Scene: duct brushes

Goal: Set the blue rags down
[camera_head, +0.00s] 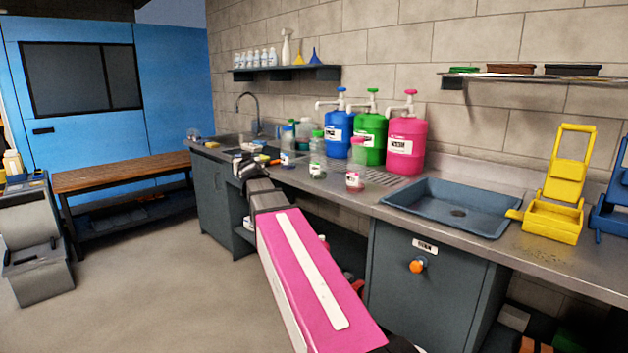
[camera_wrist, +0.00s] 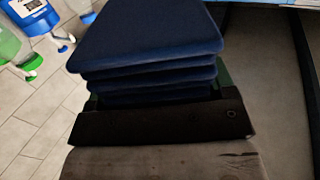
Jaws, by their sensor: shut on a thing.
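A folded stack of dark blue rags (camera_wrist: 150,40) fills the upper middle of the wrist view, with several layers showing. My gripper (camera_wrist: 160,122) is shut on its near edge; the dark jaw lies across the lower side of the stack. In the head view my arm reaches forward along the counter, and my gripper (camera_head: 246,167) is at its far end near the counter's front edge. There the rags are too small and hidden to make out. I cannot tell whether the stack touches a surface below.
Blue (camera_head: 339,134), green (camera_head: 371,139) and pink (camera_head: 406,146) pump containers stand against the wall. Small bottles (camera_head: 317,155) stand on the counter before them. A grey basin (camera_head: 452,207) and yellow wringer (camera_head: 556,215) are at right. A wooden bench (camera_head: 120,177) stands at left.

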